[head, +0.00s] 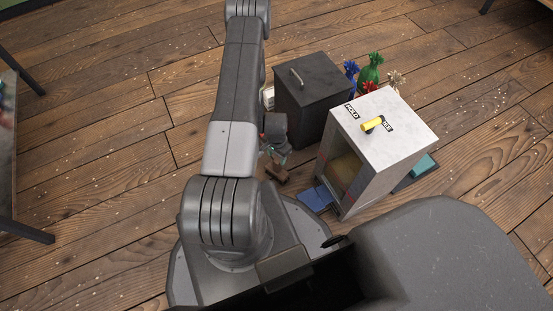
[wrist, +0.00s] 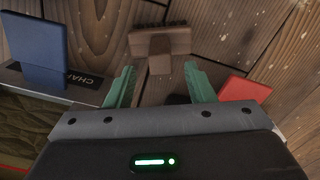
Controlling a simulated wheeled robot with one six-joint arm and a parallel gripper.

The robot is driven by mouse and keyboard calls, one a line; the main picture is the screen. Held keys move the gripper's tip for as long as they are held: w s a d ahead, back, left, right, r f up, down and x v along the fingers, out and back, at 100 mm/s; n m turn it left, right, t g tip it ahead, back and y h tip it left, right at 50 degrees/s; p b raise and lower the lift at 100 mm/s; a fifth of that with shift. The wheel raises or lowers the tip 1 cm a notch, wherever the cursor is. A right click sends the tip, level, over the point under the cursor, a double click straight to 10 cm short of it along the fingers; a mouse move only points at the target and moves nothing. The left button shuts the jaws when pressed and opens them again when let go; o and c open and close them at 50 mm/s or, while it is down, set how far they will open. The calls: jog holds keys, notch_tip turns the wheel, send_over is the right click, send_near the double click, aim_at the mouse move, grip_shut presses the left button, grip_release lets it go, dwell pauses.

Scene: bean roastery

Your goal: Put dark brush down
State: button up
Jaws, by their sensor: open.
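A dark brown brush (wrist: 160,41) with a broad head and a short handle shows in the wrist view, just beyond my fingertips. Its handle points back toward the gap between the fingers. It appears to lie on the wooden floor. In the head view the brown brush (head: 275,173) shows just below my gripper (head: 277,151). In the wrist view my gripper (wrist: 160,82) is open, with its two green fingers apart and nothing clasped between their tips. In the head view my arm hides part of the floor around it.
A light grey cabinet (head: 404,112) with a yellow knob stands right of my gripper, a dark lidded box (head: 312,84) behind. Colored tied bags (head: 370,70) stand beyond. A blue panel (wrist: 36,38) and a red piece (wrist: 243,88) flank the fingers.

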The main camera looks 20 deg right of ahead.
aim_at(276, 161)
notch_tip(276, 161, up, 6)
jog(key=p, duration=0.1)
jog(key=shift+r, duration=0.25)
jog(key=shift+f, duration=0.15)
notch_tip(276, 161, down, 12)
jog(key=b, duration=0.4)
jog(key=shift+f, duration=0.25)
jog(key=shift+r+p, duration=0.8)
jog(key=shift+r, duration=1.15)
jog(key=shift+f, duration=0.1)
